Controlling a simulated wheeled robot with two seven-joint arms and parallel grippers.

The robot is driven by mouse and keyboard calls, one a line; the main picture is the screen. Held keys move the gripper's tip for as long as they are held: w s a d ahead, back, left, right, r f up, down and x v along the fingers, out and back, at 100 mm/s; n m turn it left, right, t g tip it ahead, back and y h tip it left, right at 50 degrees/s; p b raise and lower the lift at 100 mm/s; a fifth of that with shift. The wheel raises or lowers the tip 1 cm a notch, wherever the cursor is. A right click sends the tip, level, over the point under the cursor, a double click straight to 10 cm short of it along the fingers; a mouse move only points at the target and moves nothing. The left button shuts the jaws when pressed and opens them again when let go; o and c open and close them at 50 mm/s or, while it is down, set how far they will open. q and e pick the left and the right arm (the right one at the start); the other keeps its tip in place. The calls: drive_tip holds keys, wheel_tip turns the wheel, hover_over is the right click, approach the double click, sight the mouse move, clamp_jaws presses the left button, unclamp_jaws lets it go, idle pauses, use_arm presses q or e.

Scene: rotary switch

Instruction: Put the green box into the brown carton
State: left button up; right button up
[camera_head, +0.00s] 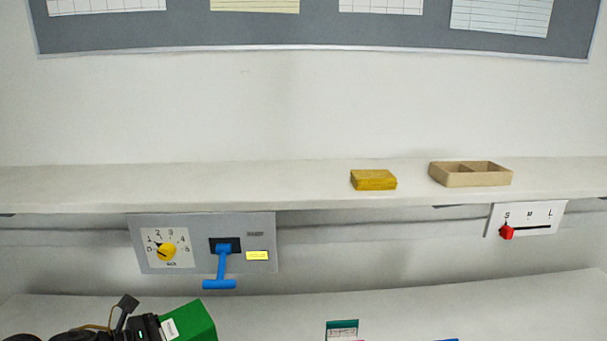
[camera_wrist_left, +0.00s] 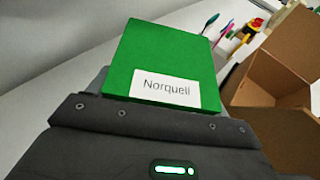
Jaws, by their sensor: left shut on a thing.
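The green box (camera_head: 193,320) is at the bottom left of the head view. In the left wrist view the green box (camera_wrist_left: 165,50) fills the upper middle, with a white label reading "Norquell". My left gripper (camera_head: 150,325) is shut on the green box. The dark gripper body covers the box's lower end in the wrist view. The brown carton (camera_wrist_left: 285,138) stands open to the right of the box in the wrist view, cut off by the picture's edge. The carton does not show in the head view. My right gripper is not in view.
A shelf (camera_head: 250,185) carries a yellow block (camera_head: 373,180) and a tan divided tray (camera_head: 470,180). Below it are a panel with a yellow dial (camera_head: 167,251) and blue handle (camera_head: 222,265), and a red slider (camera_head: 507,232). Pens (camera_wrist_left: 228,28) stand behind the box.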

use_arm(q)
drive_tip(key=shift+m+g+h, duration=0.3)
drive_tip(key=shift+m+g, duration=0.1)
drive_tip(key=s, duration=0.1)
drive_tip(key=s+d, duration=0.1)
drive_tip(key=s, duration=0.2)
drive_tip(key=shift+s+d+r, duration=0.15)
drive_tip(key=shift+s+r, duration=0.1)
drive_tip(key=w+f+b, duration=0.1)
drive_tip(key=w+a+b, duration=0.1)
drive_tip(key=b, duration=0.1)
drive_tip(key=shift+f, duration=0.4)
drive_tip(key=w+a, duration=0.1)
drive_tip(key=w+a+f+n+t+y, duration=0.1)
drive_tip(key=w, duration=0.1)
drive_tip(key=w+a+n+b, duration=0.1)
drive_tip(key=w, duration=0.1)
drive_tip(key=shift+f+t+y, duration=0.35)
drive_tip(key=shift+t+y, duration=0.05)
drive_tip(key=shift+w+a+r+n, duration=0.15)
drive_tip(key=shift+a+n, duration=0.1)
drive_tip(key=shift+n, duration=0.15)
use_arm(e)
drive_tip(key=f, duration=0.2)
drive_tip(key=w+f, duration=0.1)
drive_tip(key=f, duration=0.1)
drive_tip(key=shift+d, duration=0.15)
use_arm(q)
drive_tip(key=shift+d, duration=0.1)
